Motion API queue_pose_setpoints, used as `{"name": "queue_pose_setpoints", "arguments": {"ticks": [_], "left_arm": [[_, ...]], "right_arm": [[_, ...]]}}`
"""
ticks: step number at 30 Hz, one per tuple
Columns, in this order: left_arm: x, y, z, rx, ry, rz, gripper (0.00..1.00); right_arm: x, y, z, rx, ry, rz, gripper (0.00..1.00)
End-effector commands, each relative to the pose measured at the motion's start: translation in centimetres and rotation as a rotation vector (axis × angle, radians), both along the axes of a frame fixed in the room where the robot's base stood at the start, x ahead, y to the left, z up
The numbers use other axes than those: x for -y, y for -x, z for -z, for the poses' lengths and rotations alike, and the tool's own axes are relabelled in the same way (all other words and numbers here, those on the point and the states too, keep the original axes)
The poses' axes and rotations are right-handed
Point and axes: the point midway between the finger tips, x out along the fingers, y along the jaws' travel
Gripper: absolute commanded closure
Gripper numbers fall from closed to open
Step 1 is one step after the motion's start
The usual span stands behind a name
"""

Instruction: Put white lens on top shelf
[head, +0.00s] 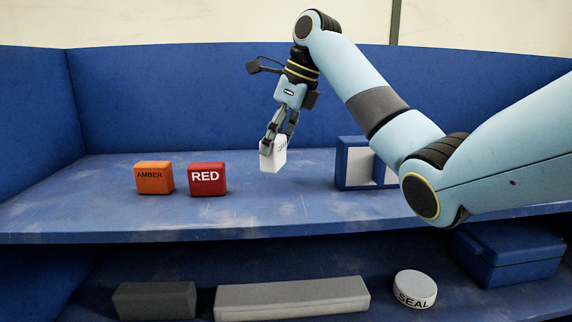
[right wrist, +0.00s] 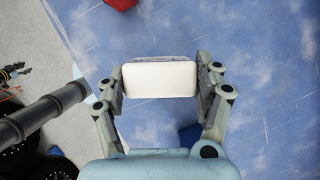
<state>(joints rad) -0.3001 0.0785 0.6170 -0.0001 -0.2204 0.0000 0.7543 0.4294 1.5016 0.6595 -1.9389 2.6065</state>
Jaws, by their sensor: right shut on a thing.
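The white lens (head: 272,158) is a small white block with dark lettering on its upper edge. My right gripper (head: 276,140) is shut on it from above. In the right wrist view the white lens (right wrist: 160,79) sits between the two fingers of my right gripper (right wrist: 161,82). The lens is at the top shelf (head: 110,218), right of the red block; I cannot tell whether it touches the surface. My left gripper is not in view.
An amber block (head: 154,178) and a red block (head: 208,180) stand left on the top shelf. A blue open box (head: 352,163) stands right. The lower shelf holds a dark grey block (head: 155,301), a long grey bar (head: 292,299), a white round seal (head: 414,288) and a blue case (head: 508,253).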

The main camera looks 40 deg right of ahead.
Motion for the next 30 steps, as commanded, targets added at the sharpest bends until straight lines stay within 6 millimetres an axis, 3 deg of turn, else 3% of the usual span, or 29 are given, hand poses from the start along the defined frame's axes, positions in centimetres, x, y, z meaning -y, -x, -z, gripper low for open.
{"name": "queue_pose_setpoints", "arguments": {"ticks": [13,23,24,29,30], "left_arm": [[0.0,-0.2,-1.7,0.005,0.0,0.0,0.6],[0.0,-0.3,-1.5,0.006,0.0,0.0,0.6],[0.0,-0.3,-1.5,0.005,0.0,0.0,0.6],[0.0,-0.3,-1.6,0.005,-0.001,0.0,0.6],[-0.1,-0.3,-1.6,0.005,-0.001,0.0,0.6]], "right_arm": [[0.0,0.0,4.7,0.003,0.001,0.0,0.65],[0.0,-0.1,5.1,0.003,0.001,0.0,0.65],[0.0,-0.1,5.1,0.004,0.001,0.0,0.28],[0.0,-0.1,5.1,0.003,0.001,0.0,0.07],[0.0,-0.1,5.1,0.004,0.001,0.0,0.07]]}}
